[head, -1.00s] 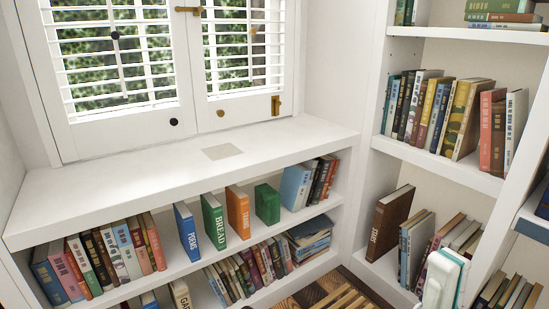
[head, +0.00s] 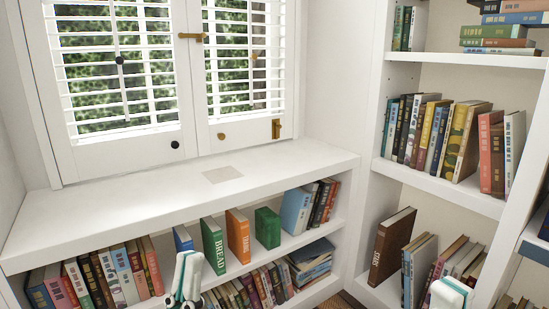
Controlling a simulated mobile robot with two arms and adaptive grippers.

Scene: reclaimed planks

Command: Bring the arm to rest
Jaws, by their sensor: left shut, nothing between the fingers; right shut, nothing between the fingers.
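My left gripper (head: 184,282) is at the bottom edge, left of centre, in front of the lower bookshelf. It is white and teal, shut and empty, and partly covers a blue book (head: 183,238). My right gripper (head: 449,293) is at the bottom right, in front of the right bookcase. It is shut and empty, and the frame edge cuts it off. Neither gripper visibly touches a book or shelf, though the exact gaps are hard to judge.
A white window ledge (head: 130,210) with a pale square (head: 222,174) is otherwise bare. Below it stand a green book (head: 214,245), an orange book (head: 238,236) and several others. The right bookcase (head: 440,186) holds rows of books. Shuttered windows (head: 120,75) are behind.

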